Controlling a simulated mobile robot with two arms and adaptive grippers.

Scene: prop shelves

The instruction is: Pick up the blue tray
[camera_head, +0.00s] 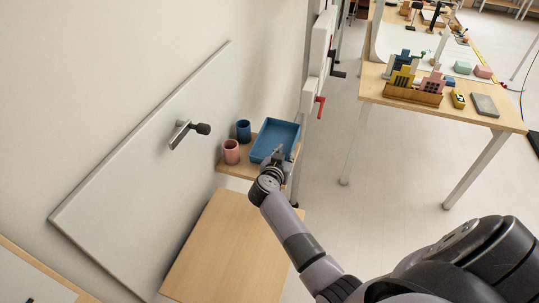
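The blue tray (276,135) is a shallow rectangular tray with raised walls. It sits on a small wooden shelf (238,170) by the wall, in the middle of the head view. My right gripper (279,154) is at the tray's near edge, its fingers overlapping the near wall in the picture. The fingers are small and dark, so I cannot tell whether they touch the tray or are open or shut. My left gripper is not in view.
A pink cup (231,152) and a blue cup (243,131) stand on the shelf left of the tray. A lower wooden surface (228,250) lies below. A wooden table (450,110) with small props stands at the right, with open floor between.

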